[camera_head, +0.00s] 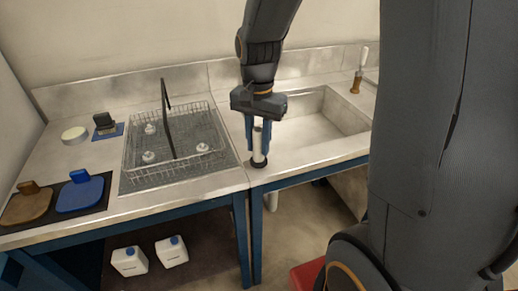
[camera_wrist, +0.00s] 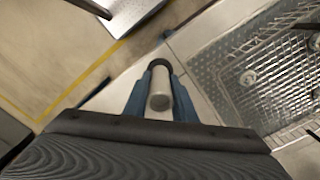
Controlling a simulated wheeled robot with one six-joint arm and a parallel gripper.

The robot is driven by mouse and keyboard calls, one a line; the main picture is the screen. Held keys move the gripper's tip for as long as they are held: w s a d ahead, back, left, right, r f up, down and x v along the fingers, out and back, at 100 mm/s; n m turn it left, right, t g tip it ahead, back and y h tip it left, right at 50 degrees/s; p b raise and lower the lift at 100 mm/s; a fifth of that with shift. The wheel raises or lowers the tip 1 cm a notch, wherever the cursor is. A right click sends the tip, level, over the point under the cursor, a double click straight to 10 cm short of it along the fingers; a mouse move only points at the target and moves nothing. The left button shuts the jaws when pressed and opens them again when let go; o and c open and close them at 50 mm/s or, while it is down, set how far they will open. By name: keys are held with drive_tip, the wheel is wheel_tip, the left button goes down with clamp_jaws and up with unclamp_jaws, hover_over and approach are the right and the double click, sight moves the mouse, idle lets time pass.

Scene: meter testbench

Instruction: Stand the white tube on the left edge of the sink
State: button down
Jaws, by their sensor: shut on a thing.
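The white tube (camera_head: 257,143) stands upright with a dark ring at its lower end, at the left edge of the sink (camera_head: 335,108). My gripper (camera_head: 258,140) is above it, pointing down, with its blue fingers on either side of the tube. In the wrist view the tube (camera_wrist: 160,88) lies between the two blue fingers (camera_wrist: 160,95), which are shut on it. Its dark base shows past the fingertips. The base appears at the counter surface, but I cannot tell whether it is touching.
A wire basket (camera_head: 172,135) with several white pieces stands left of the tube. A brown paddle (camera_head: 27,204) and a blue one (camera_head: 80,193) lie on a dark mat at the far left. A white-handled brush (camera_head: 360,70) stands behind the sink. Two white jugs (camera_head: 130,261) are below the bench.

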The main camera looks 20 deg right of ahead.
drive_tip(key=shift+f, duration=1.3)
drive_tip(key=shift+f, duration=0.15)
drive_tip(key=c, duration=1.5)
unclamp_jaws()
drive_tip(key=shift+o, duration=0.2)
wheel_tip(320, 180, up, 12)
drive_tip(key=shift+r+b, duration=0.2)
drive_tip(key=shift+b, duration=0.6)
drive_tip(key=shift+s, duration=0.1)
